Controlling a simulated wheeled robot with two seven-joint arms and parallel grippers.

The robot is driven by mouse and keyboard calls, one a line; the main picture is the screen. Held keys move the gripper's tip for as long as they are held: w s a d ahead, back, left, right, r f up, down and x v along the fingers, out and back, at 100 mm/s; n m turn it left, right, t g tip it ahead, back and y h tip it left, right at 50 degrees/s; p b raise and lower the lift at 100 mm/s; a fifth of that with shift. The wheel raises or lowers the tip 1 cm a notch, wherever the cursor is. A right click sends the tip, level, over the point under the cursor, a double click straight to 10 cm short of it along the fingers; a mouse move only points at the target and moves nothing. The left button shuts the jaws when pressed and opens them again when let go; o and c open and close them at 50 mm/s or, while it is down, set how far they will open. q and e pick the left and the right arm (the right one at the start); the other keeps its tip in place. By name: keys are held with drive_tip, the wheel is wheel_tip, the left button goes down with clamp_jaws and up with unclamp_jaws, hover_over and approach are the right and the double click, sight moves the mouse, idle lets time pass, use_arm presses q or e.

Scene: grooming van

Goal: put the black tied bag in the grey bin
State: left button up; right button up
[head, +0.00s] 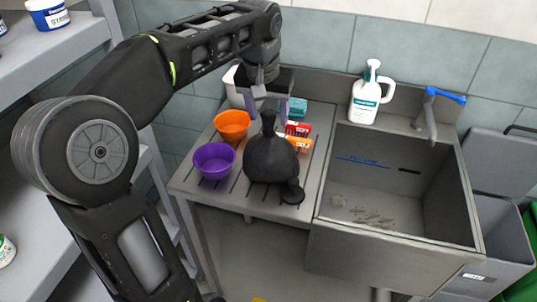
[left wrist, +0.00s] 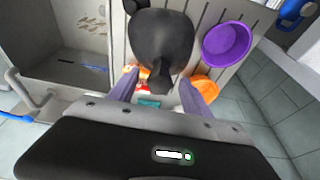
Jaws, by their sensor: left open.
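The black tied bag (head: 270,158) stands upright on the slatted drainboard (head: 313,180) left of the sink, its knotted neck pointing up. My left gripper (head: 268,107) is open, its two purple fingers on either side of the neck's top. In the left wrist view the bag (left wrist: 162,42) lies ahead of the open left gripper (left wrist: 160,93); I cannot tell whether the fingers touch it. The grey bin (head: 500,236) stands on the floor right of the sink, its lid (head: 495,160) raised behind it. My right gripper is out of view.
A purple bowl (head: 214,160) and an orange bowl (head: 231,124) stand left of the bag. Small red and orange packets (head: 298,129) lie behind it. The sink (head: 395,185), blue-handled tap (head: 430,112) and white pump bottle (head: 367,98) lie between bag and bin.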

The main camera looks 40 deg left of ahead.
sight(268, 145)
use_arm(q)
drive_tip(key=x, duration=0.3)
drive_tip(key=shift+w+f, duration=0.15)
drive_tip(key=shift+f, duration=0.15)
drive_tip(key=shift+c, duration=0.4)
clamp_jaws()
idle(0.4)
drive_tip(key=shift+r, duration=0.1)
idle(0.6)
